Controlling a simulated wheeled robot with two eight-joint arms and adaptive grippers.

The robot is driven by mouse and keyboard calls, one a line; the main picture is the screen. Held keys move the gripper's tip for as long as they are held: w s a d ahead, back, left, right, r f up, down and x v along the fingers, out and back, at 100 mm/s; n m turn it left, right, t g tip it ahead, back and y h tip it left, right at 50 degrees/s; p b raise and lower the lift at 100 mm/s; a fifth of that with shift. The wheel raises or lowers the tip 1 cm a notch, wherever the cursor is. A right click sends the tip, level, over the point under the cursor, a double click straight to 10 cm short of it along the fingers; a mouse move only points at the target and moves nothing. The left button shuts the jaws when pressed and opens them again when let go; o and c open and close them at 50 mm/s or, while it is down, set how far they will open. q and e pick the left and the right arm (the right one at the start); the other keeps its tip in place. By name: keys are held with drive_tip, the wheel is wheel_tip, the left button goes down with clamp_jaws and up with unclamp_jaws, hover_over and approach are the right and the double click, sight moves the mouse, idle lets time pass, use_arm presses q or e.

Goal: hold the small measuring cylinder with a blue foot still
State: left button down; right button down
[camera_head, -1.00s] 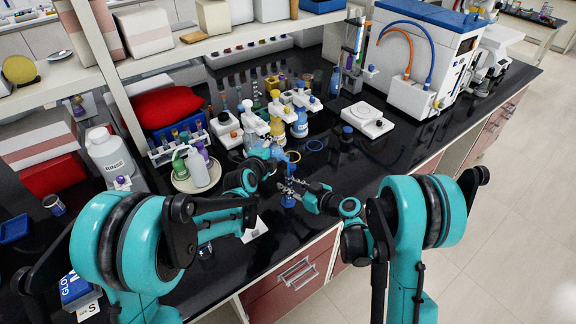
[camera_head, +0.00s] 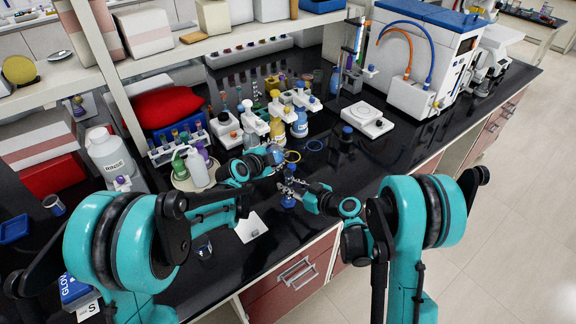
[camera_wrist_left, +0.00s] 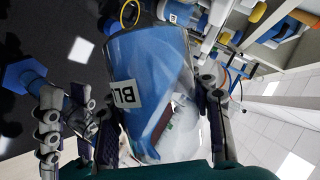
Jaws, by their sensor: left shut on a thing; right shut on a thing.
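The small measuring cylinder stands between my right gripper's fingers, its blue foot (camera_head: 288,201) showing below them near the counter's front edge. In the left wrist view the blue six-sided foot (camera_wrist_left: 22,76) shows at the left. My right gripper (camera_head: 291,186) is shut on the cylinder; its fingers hide much of the tube. My left gripper (camera_wrist_left: 160,118) is shut on a clear beaker (camera_wrist_left: 150,75) with blue liquid and a partly hidden label. In the head view this beaker (camera_head: 274,155) is small and partly covered, just behind and left of the cylinder. I cannot tell its exact tilt.
Blue-labelled and yellow bottles (camera_head: 299,124) stand behind the grippers. A round tray (camera_head: 180,184) with wash bottles is at the left. A white sheet (camera_head: 246,232) lies near the front edge.

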use_arm(q)
wheel_tip(320, 180, up, 8)
drive_tip(key=s+d+n+g+h, duration=0.1)
drive_tip(key=n+g+h, duration=0.2)
drive_tip(key=n, duration=0.3)
drive_tip(key=shift+d+f+h, duration=0.15)
drive_tip(key=shift+d+h, duration=0.15)
drive_tip(key=shift+h, duration=0.5)
drive_tip(key=shift+s, duration=0.1)
wheel_tip(320, 180, down, 3)
drive_tip(key=shift+r+y, duration=0.1)
drive_tip(key=shift+y, duration=0.2)
